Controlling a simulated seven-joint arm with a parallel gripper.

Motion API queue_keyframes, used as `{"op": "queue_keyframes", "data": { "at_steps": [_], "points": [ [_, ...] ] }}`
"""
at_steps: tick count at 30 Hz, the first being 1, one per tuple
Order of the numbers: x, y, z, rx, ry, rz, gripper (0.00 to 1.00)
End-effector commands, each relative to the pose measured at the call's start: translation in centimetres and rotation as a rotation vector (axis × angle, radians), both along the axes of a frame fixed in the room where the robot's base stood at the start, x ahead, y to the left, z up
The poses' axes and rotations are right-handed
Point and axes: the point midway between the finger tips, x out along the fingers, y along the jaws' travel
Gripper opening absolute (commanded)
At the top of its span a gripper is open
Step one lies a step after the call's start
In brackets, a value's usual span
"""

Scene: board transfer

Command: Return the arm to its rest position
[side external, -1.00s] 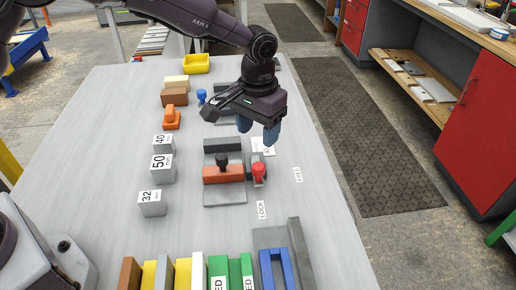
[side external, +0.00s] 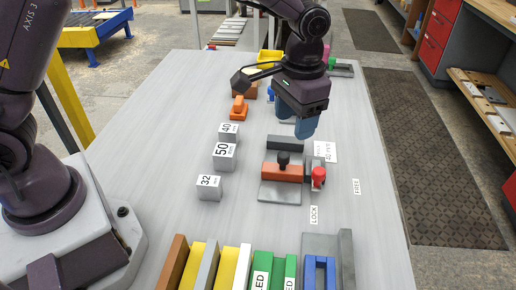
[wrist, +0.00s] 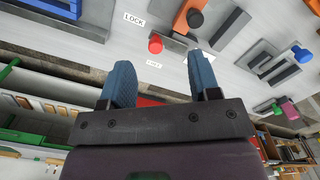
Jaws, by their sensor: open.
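My gripper (side external: 294,128) hangs above the table behind the clamp fixture, with nothing between its fingers. In the wrist view its two blue fingers (wrist: 160,82) stand apart and empty. The fixture holds an orange block (side external: 283,172) with a black knob (side external: 283,158), on a grey plate (side external: 280,191) in front of a dark grey bar (side external: 286,143). A red knob (side external: 318,176) stands at its right side, and also shows in the wrist view (wrist: 155,44). LOCK (side external: 314,215) and FREE (side external: 356,186) labels lie on the table (side external: 150,165).
Grey blocks marked 40 (side external: 229,132), 50 (side external: 224,157) and 32 (side external: 209,188) stand left of the fixture. Coloured boards (side external: 195,268) stand in a row at the front. An orange piece (side external: 239,108) and a yellow bin (side external: 268,57) are farther back. The table's right strip is clear.

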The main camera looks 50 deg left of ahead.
Motion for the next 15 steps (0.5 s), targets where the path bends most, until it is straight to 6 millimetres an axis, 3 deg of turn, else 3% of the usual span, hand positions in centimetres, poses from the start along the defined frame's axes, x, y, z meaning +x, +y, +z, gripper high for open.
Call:
{"op": "queue_keyframes", "data": {
  "at_steps": [6, 15],
  "points": [
    [-5.8, 4.4, 5.8, 0.0, -0.084, -0.007, 0.56],
    [-14.9, 9.6, 10.6, -0.018, -0.247, 0.042, 0.56]
  ]
}}
